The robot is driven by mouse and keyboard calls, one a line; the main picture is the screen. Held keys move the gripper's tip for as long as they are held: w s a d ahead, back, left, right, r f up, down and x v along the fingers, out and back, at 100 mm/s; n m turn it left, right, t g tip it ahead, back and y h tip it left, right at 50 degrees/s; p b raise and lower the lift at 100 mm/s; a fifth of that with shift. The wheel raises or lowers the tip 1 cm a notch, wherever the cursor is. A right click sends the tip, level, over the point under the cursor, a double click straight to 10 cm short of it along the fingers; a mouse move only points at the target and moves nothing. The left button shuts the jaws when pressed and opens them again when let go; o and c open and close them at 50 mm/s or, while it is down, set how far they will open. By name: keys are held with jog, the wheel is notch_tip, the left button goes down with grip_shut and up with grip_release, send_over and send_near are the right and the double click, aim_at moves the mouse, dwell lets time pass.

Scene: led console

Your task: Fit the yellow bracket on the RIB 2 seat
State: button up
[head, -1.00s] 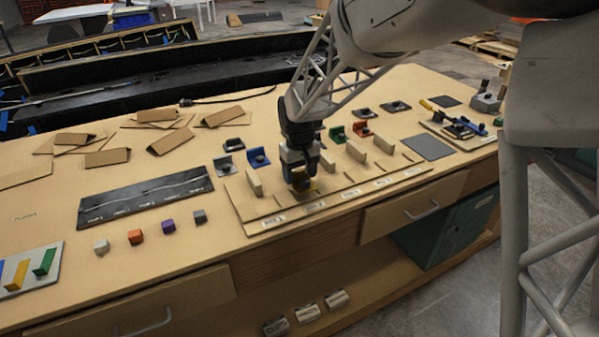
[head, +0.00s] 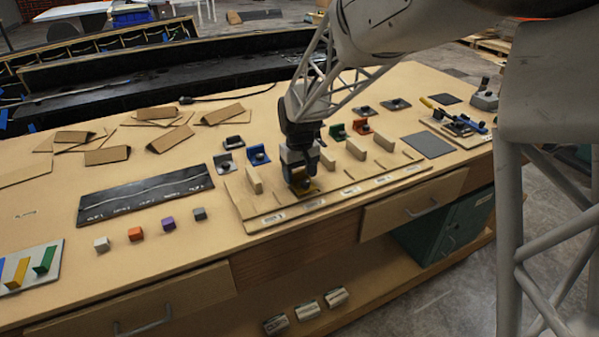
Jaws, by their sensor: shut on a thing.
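My gripper (head: 301,176) points down over the wooden rib board (head: 270,219) near the front edge of the bench. It is shut on the yellow bracket (head: 304,189), which shows only partly below the fingers. The bracket is at the board's second position from the left, close to the board surface. I cannot tell whether it touches the seat. The seat under it is hidden by the gripper and bracket. Labels run along the board's front strip, too small to read surely.
Upright wooden ribs stand on the board, one left of my gripper (head: 254,180) and others to its right (head: 356,149). A black labelled panel (head: 145,196) lies left.

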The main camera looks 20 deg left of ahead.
jog(key=shift+f, duration=0.55)
dwell(0.8)
jog(key=o, duration=1)
jog(key=shift+o, duration=0.2)
jog(key=shift+r, duration=0.1)
jog(key=shift+r, duration=3.8)
